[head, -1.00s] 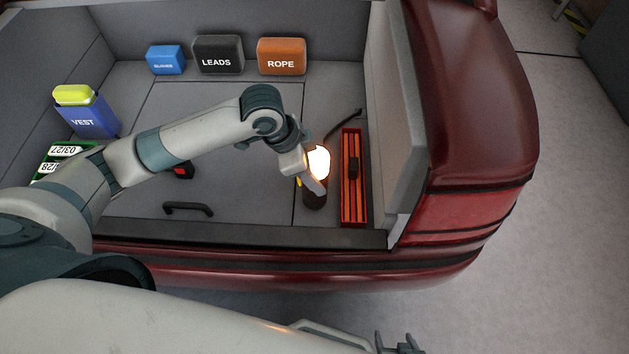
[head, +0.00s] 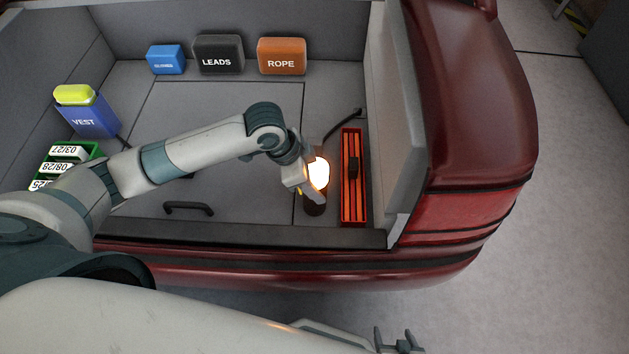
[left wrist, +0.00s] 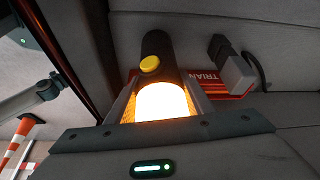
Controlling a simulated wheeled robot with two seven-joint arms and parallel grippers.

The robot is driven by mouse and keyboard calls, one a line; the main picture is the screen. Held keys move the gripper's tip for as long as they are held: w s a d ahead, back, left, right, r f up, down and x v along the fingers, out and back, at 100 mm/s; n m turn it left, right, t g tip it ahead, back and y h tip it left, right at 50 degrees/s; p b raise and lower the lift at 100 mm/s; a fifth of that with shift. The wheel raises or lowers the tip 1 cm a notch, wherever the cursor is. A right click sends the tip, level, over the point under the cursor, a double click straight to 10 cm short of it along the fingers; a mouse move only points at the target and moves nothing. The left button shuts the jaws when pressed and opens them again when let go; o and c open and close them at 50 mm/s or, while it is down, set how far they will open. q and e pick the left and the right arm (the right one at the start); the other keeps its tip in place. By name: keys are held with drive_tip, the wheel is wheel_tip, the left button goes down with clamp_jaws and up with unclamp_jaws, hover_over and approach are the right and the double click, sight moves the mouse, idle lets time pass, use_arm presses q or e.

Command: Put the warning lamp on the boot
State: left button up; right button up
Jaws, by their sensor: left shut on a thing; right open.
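The warning lamp (head: 318,172) glows bright, with a dark cylindrical body and a yellow button that shows in the left wrist view (left wrist: 150,65). My left gripper (head: 312,184) is shut on the lamp around its glowing part; the fingers sit on either side of it in the left wrist view (left wrist: 160,101). The lamp is inside the open car boot (head: 240,212), at its right front. I cannot tell whether its base touches the boot floor. My right gripper (head: 398,343) is open and empty at the bottom edge of the head view, outside the boot.
A red triangle case (head: 345,215) lies just right of the lamp. Blue, LEADS (head: 217,54) and ROPE (head: 281,56) bags stand along the back. A VEST pouch (head: 88,118) and green card box (head: 92,152) are at left. A black handle (head: 188,207) is near the sill.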

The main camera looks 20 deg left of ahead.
use_arm(q)
drive_tip(key=shift+f, duration=0.1)
drive_tip(key=o, duration=1.3)
drive_tip(key=v, duration=1.2)
drive_tip(key=shift+s, duration=0.1)
